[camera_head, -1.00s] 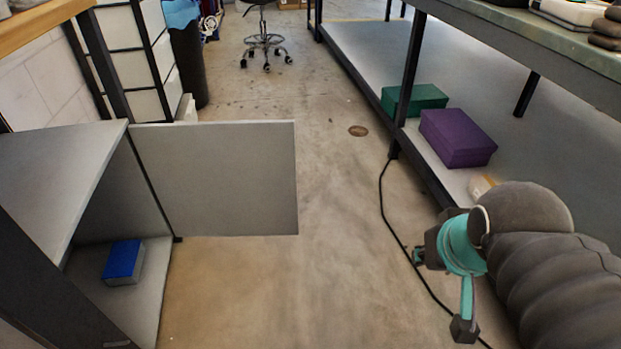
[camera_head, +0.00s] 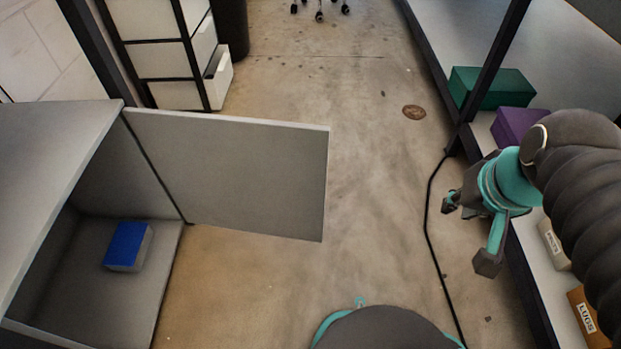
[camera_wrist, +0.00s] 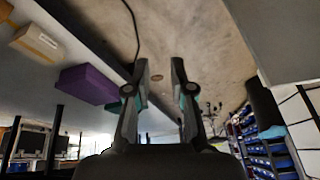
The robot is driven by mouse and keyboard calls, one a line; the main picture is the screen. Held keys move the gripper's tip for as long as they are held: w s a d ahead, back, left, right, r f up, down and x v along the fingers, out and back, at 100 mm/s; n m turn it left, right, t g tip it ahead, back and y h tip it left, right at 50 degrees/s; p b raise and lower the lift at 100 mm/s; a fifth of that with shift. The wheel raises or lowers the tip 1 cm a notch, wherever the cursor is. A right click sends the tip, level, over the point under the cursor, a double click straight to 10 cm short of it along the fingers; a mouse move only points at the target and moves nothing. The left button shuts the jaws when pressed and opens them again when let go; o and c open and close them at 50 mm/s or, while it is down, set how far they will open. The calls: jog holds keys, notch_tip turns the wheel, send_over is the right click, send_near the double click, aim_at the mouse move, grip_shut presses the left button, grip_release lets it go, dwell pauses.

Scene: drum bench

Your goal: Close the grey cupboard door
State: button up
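The grey cupboard door (camera_head: 235,172) stands wide open in the head view, hinged at its left edge and reaching out over the floor. The grey cupboard (camera_head: 45,165) is at the left, its inside open to view with a blue box (camera_head: 128,246) on its floor. My gripper (camera_head: 468,232) is at the right, well apart from the door, with clear floor between them. Its fingers are spread and empty. The wrist view shows the two open fingers (camera_wrist: 160,75) with nothing between them.
A shelf rack (camera_head: 535,270) runs along the right, holding a green box (camera_head: 495,88), a purple box (camera_head: 515,125) and a box marked LUGS (camera_head: 588,315). A black cable (camera_head: 428,220) lies on the floor. A drawer unit (camera_head: 165,55) stands behind the door. The central floor is clear.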

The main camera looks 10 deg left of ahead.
jog(key=w+a+f+m+g+y, duration=0.6)
jog(key=w+a+f+g+y, duration=0.25)
jog(key=w+a+f, duration=0.45)
jog(key=w+a+f+m+y, duration=0.2)
jog(key=w+f+m+y, duration=0.15)
jog(key=f, duration=0.25)
jog(key=w+a+f+m+g+y+b, duration=0.1)
jog(key=w+f+m+y, duration=0.1)
jog(key=w+f, duration=0.35)
jog(key=w+a+f+m+y, duration=0.2)
jog(key=f+m+y, duration=0.1)
jog(key=f, duration=0.5)
jog(key=shift+n, duration=0.25)
jog(key=x, duration=0.6)
jog(key=b+x, duration=0.1)
jog(key=x, duration=0.5)
jog(key=shift+s+a, duration=0.25)
jog(key=shift+s, duration=0.1)
grip_shut()
